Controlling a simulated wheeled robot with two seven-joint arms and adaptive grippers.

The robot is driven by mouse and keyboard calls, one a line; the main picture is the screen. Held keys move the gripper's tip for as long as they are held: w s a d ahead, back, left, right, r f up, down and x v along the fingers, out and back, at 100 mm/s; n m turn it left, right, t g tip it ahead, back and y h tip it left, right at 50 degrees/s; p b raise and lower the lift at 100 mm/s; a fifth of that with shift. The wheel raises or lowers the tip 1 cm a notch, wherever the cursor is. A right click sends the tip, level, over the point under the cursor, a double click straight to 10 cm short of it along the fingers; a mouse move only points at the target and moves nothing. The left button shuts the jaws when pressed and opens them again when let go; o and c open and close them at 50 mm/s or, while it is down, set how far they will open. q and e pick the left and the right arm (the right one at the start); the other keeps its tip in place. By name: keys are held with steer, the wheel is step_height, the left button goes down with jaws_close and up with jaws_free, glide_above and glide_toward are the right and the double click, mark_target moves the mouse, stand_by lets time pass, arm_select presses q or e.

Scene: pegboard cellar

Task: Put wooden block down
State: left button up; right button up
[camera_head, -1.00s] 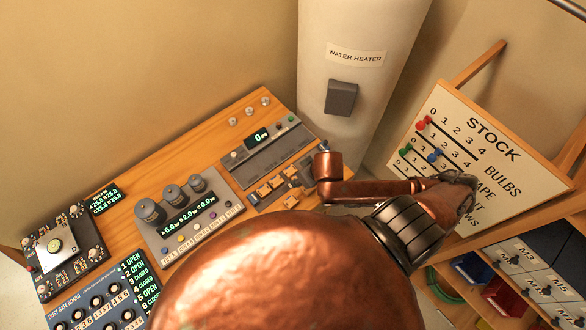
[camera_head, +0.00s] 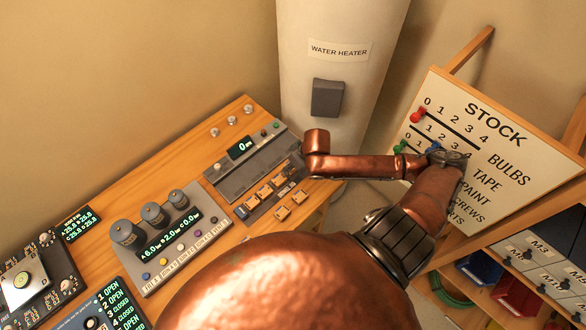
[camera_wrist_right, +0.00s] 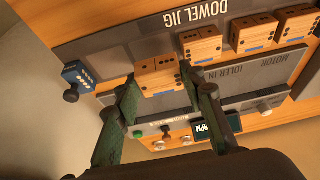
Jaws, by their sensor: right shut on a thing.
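In the right wrist view a light wooden block (camera_wrist_right: 160,77) with black dots on its face sits between the green fingers of my right gripper (camera_wrist_right: 160,88). The gripper is shut on it. The block is at the grey plate marked DOWEL JIG (camera_wrist_right: 150,40); I cannot tell whether it rests there or is held just above. Similar wooden blocks (camera_wrist_right: 201,45) (camera_wrist_right: 253,32) (camera_wrist_right: 297,24) stand in a row along the plate. My left gripper is out of view.
A blue dotted block (camera_wrist_right: 78,74) with a dark knob is at the plate's end. A motor panel with a display (camera_head: 240,149) adjoins the jig, and a dial console (camera_head: 180,240) stands left. The water heater (camera_head: 340,90) and stock board (camera_head: 500,160) stand beyond the bench.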

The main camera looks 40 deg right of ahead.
steer(key=shift+w+d+f, duration=0.25)
steer(key=shift+f, duration=1.75)
steer(key=shift+f, duration=0.1)
steer(key=o, duration=0.7)
steer(key=p+v, duration=0.1)
steer(key=v, duration=1.1)
steer(key=shift+w, duration=0.1)
